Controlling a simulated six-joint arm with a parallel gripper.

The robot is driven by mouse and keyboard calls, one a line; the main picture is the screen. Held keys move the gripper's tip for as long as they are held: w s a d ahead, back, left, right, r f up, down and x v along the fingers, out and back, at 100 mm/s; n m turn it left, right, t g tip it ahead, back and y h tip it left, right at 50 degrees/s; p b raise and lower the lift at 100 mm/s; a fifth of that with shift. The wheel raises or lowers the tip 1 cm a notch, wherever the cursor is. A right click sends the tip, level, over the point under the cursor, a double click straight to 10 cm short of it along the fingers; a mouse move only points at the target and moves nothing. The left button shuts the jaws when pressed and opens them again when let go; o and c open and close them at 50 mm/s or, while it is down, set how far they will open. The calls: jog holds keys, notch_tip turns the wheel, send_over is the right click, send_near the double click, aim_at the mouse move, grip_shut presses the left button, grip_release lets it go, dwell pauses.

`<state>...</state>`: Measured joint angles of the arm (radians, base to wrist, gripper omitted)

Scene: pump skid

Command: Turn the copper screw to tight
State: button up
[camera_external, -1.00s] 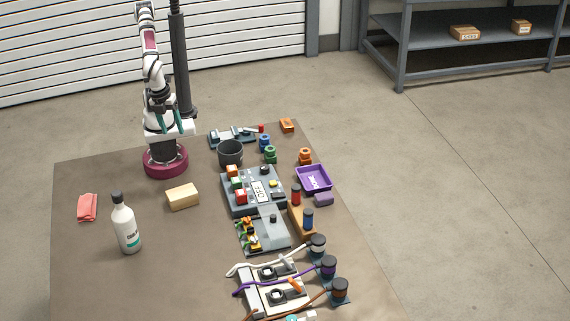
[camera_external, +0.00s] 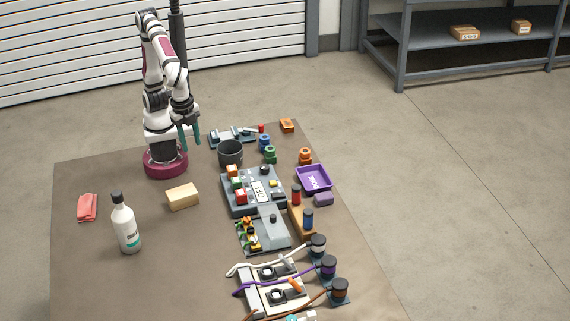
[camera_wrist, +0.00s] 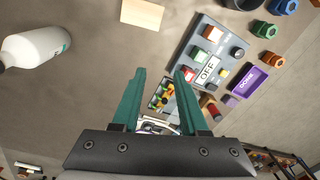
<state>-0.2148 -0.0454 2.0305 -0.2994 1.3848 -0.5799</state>
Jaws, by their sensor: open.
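My gripper (camera_external: 190,138) is open and empty, high beside my base at the back left of the table. Its teal fingers point down in the outside view and stand apart in the wrist view (camera_wrist: 160,75). I cannot make out for certain which part is the copper screw. My gripper is far from these posts.
A grey panel (camera_external: 235,206) with buttons, a purple tray (camera_external: 327,188) and a dark pot (camera_external: 230,152) stand mid-table. Cables cross the front. The table's left front is mostly clear.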

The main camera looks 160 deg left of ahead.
jog(key=w+a+f+n, duration=0.2)
jog(key=w+a+n, duration=0.3)
jog(key=w, duration=0.2)
jog(key=n+h, duration=0.1)
jog(key=n, duration=0.5)
send_over(247, 220)
notch_tip(247, 220, down, 4)
jog(key=shift+n, duration=0.3)
notch_tip(247, 220, down, 15)
jog(key=shift+s+r, duration=0.1)
jog(key=shift+f, duration=0.5)
grip_shut()
